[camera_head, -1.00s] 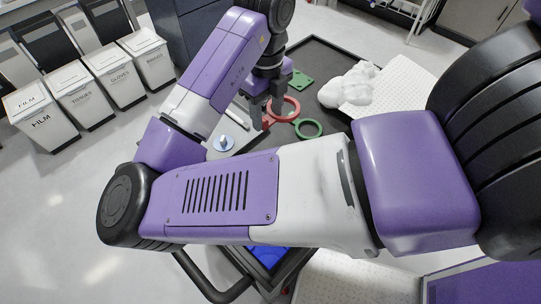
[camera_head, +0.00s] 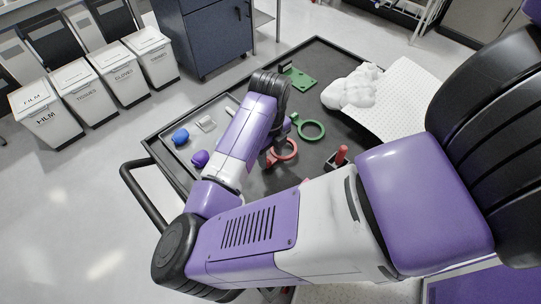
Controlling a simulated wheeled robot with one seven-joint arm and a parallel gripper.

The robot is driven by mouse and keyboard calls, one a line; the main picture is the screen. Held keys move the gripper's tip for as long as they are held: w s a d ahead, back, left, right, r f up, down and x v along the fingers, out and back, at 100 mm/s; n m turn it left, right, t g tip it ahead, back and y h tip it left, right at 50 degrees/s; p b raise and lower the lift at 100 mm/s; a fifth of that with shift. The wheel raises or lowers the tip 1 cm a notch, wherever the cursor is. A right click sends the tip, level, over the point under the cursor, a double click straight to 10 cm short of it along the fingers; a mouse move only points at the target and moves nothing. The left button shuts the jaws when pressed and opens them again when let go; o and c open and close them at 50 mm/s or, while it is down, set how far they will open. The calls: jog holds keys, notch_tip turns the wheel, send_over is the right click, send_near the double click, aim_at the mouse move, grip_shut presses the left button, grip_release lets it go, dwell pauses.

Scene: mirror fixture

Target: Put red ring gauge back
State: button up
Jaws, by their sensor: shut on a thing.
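The red ring gauge (camera_head: 284,151) shows in the head view just right of my forearm, over the dark table top (camera_head: 300,178). My gripper (camera_head: 270,153) is mostly hidden behind the forearm. Its visible tip is at the ring's handle end, shut on it. I cannot tell how high the ring is above the table. A green ring gauge (camera_head: 312,130) lies just behind and to the right of the red one.
A red peg (camera_head: 341,155) on a dark base stands to the right. A green plate (camera_head: 299,79) and white crumpled cloth (camera_head: 351,89) lie farther back. A blue object (camera_head: 180,137) and purple object (camera_head: 200,158) sit at left. My arm hides the near table.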

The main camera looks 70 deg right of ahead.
jog(key=shift+f, duration=0.6)
jog(key=shift+f, duration=0.1)
jog(key=o, duration=1.5)
jog(key=shift+c, duration=0.2)
